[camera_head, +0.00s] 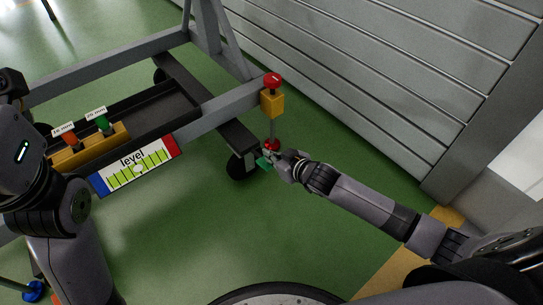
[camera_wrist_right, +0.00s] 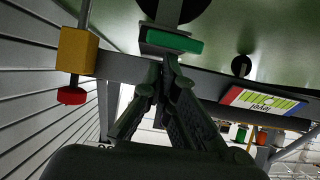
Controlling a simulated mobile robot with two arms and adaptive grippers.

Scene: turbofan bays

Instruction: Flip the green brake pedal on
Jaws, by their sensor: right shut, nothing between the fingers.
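The green brake pedal (camera_head: 264,162) sits low at the caster wheel on the near right corner of the grey stand, close above the green floor. In the right wrist view the pedal (camera_wrist_right: 175,41) is a flat green bar straight ahead of the fingers. My right gripper (camera_head: 283,157) is shut and empty. Its fingertips (camera_wrist_right: 170,58) are just beside the pedal; I cannot tell whether they touch it. My left arm comes in at the left edge of the head view, and its fingers do not show.
A yellow block with a red knob (camera_head: 272,101) stands on the frame corner above the wheel. A level sign (camera_head: 133,167) and a yellow holder with orange and green handles (camera_head: 90,148) are at left. A grey slatted wall (camera_head: 390,75) stands behind.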

